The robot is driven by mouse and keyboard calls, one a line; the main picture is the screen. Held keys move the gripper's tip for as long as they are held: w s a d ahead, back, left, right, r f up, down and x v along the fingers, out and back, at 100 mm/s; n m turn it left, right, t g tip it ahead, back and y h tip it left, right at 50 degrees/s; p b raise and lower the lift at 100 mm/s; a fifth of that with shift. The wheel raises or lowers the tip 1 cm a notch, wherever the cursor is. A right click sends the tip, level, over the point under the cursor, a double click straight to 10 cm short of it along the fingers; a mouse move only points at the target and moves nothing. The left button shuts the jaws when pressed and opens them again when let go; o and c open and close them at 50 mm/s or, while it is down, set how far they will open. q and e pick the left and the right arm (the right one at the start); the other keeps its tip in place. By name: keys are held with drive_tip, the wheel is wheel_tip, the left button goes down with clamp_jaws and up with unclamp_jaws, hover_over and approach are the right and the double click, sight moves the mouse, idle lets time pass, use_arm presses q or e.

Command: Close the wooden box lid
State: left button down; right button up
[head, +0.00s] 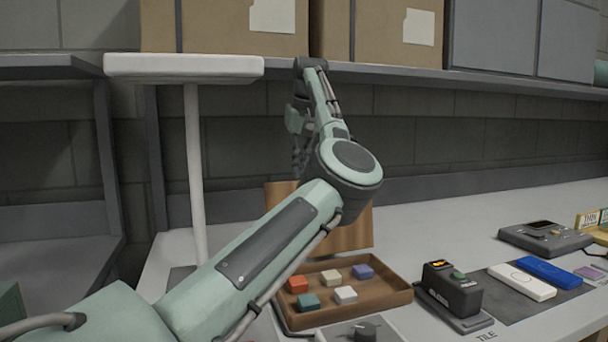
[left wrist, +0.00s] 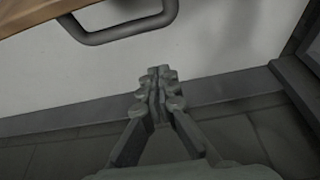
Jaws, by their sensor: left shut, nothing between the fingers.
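The wooden box (head: 385,299) stands on the light bench with its tray part open, holding several coloured blocks. Its lid (head: 350,229) stands raised at the back of the box, partly hidden behind my left arm. In the left wrist view a wooden edge (left wrist: 40,12), likely the lid, shows at the top left with a dark handle (left wrist: 125,32) beside it. My left gripper (head: 299,150) is behind the lid's upper left side, partly hidden by my arm. In the left wrist view its fingers (left wrist: 158,85) are shut and empty, apart from the handle. My right gripper is out of view.
A black device (head: 450,290) stands close to the right of the box, with a white and a blue bar on a dark mat beyond. A white post with a flat top (head: 185,67) rises at the left. A shelf with cardboard boxes (head: 230,25) hangs above.

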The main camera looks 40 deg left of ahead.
use_arm(q)
drive_tip(key=d, duration=0.1)
drive_tip(key=s+d, duration=0.1)
drive_tip(key=d+f, duration=0.1)
drive_tip(key=shift+s+d, duration=0.1)
drive_tip(key=shift+s, duration=0.3)
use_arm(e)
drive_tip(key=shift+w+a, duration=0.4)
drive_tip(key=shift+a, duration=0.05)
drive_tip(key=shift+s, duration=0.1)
